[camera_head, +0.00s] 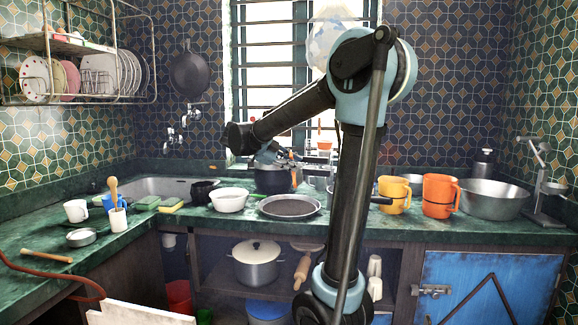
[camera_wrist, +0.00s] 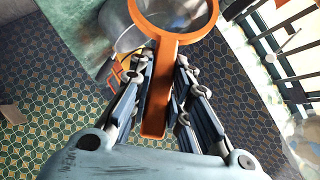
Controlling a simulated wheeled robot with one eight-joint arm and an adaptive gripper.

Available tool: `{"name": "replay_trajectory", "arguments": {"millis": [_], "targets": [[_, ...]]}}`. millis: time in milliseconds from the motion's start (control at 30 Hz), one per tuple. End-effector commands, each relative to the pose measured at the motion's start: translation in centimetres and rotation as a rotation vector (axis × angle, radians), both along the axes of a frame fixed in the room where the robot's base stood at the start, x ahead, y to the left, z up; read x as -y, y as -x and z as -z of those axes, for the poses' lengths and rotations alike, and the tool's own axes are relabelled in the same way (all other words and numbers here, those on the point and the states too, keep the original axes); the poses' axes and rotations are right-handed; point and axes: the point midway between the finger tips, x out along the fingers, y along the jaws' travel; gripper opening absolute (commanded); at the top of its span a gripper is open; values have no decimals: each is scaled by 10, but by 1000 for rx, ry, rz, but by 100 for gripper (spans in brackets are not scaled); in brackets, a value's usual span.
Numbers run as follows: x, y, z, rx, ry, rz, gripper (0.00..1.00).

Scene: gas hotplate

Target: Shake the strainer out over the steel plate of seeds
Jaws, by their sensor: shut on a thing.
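An orange strainer (camera_wrist: 160,85) is in my gripper (camera_wrist: 166,62), its handle between the two fingers in the wrist view. Its round orange rim with pale mesh (camera_wrist: 176,12) extends past the fingertips, cut off by the top edge. I cannot tell whether seeds lie in the mesh. In the head view my gripper (camera_head: 268,158) is above the counter, behind the steel plate (camera_head: 290,217) and apart from it. The plate lies flat with a dark layer of seeds (camera_head: 289,206). The strainer is mostly hidden in the head view.
A dark pot (camera_head: 272,181) stands below my gripper. A white bowl (camera_head: 229,200) is left of the plate. A yellow mug (camera_head: 394,194), an orange mug (camera_head: 440,196) and a large steel bowl (camera_head: 492,199) stand right. The sink (camera_head: 150,186) is at back left.

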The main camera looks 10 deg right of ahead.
Motion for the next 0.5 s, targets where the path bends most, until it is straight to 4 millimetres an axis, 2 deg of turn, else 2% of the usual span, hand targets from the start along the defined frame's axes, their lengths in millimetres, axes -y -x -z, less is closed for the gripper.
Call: {"name": "replay_trajectory", "arguments": {"millis": [500], "targets": [[21, 6, 2, 45, -179, 2, 0]]}}
